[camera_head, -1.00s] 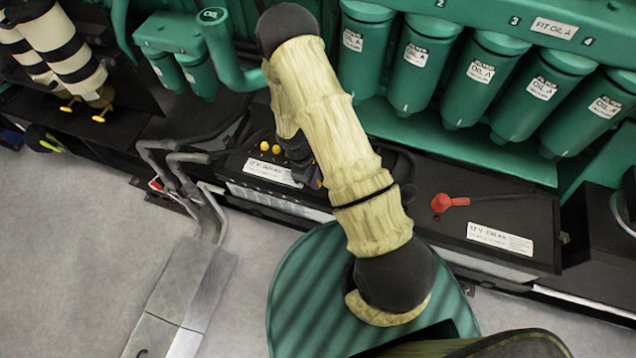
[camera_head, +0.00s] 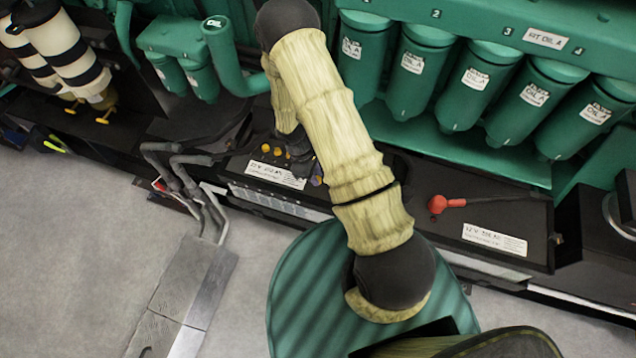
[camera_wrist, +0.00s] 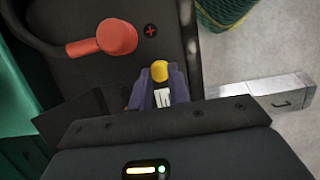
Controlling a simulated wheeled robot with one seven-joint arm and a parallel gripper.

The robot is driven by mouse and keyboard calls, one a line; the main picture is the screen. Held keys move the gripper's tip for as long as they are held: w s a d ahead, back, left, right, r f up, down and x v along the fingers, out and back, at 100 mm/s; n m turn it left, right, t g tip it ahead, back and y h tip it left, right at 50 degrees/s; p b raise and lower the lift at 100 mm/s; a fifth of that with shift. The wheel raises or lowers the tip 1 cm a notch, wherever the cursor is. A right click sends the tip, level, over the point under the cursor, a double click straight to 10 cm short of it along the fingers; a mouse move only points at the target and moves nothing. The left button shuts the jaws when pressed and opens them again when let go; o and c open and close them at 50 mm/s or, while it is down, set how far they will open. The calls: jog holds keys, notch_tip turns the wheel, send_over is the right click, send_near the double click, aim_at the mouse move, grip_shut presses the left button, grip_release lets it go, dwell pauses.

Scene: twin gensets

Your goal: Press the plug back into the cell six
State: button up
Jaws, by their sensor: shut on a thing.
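A yellow plug (camera_wrist: 160,70) is between the fingertips of my gripper (camera_wrist: 158,84) in the wrist view. My gripper is shut on it, above the black top of a battery (camera_wrist: 112,70). I cannot tell whether the plug touches the battery or hangs just above it; the cell opening is hidden. In the head view my gripper (camera_head: 312,174) is at the right part of the left battery (camera_head: 238,166), partly hidden by my arm. Several yellow plugs (camera_head: 277,151) show on that battery, left of my gripper.
A red terminal cover (camera_wrist: 112,38) with a black cable is near my gripper in the wrist view. Another battery (camera_head: 450,205) with a red cover (camera_head: 438,204) stands to the right. Green oil filters (camera_head: 420,72) hang behind. Grey cables (camera_head: 180,175) run at the left.

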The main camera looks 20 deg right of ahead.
jog(key=shift+w+d+r+m, duration=0.15)
jog(key=shift+w+d+m, duration=0.15)
jog(key=shift+m, duration=0.2)
jog(key=w+r+m+g+y, duration=0.1)
jog(key=w+r+m, duration=0.3)
jog(key=m, duration=0.5)
jog(key=shift+w+r+m+y, duration=0.2)
jog(key=shift+w+m+y, duration=0.2)
jog(key=shift+w+y, duration=0.5)
